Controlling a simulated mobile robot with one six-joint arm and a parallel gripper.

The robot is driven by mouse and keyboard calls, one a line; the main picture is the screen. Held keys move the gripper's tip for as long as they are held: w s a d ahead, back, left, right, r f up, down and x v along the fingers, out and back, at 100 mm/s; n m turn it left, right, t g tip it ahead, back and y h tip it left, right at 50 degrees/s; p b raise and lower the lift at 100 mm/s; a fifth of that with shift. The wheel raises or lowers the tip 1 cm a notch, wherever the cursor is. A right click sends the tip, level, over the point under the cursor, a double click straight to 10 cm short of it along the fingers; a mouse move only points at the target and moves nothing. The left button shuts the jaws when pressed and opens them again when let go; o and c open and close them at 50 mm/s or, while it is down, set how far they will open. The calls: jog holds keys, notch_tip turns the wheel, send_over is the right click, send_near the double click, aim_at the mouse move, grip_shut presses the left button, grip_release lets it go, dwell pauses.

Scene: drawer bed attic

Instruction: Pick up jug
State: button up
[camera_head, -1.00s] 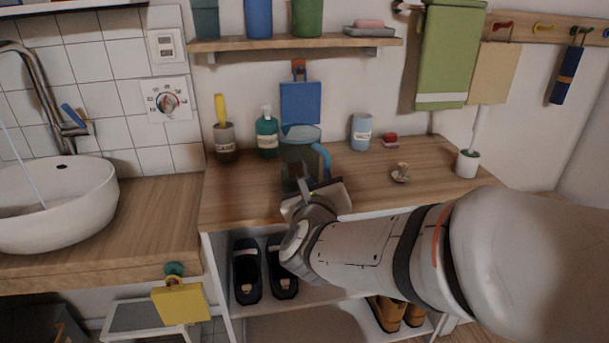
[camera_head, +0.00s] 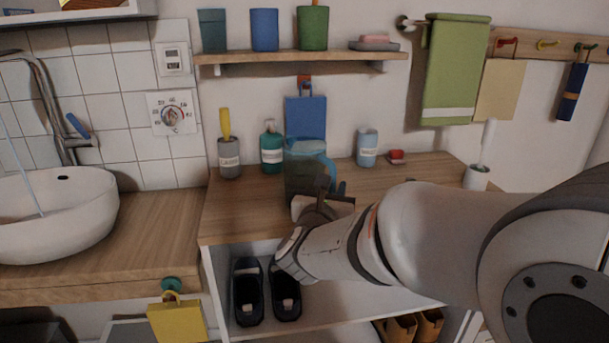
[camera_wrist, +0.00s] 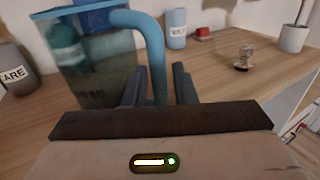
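The jug is see-through and greyish with a light blue rim and handle. It stands on the wooden counter (camera_head: 245,203) in the head view (camera_head: 303,174), its lower part hidden by my gripper (camera_head: 322,192). In the wrist view the jug (camera_wrist: 98,72) fills the upper left, with its blue handle (camera_wrist: 153,45) on its right side. My gripper (camera_wrist: 160,86) has one dark finger on each side of the lower handle. A narrow gap shows beside the handle, so the fingers appear open around it.
A teal bottle (camera_head: 271,148), a grey cup with a yellow brush (camera_head: 229,158) and a pale blue cup (camera_head: 367,148) stand near the wall. A small figurine (camera_wrist: 243,58) and a white pot (camera_wrist: 292,38) are to the right. A shelf (camera_head: 300,58) hangs above.

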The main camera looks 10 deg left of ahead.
grip_shut()
dwell(0.5)
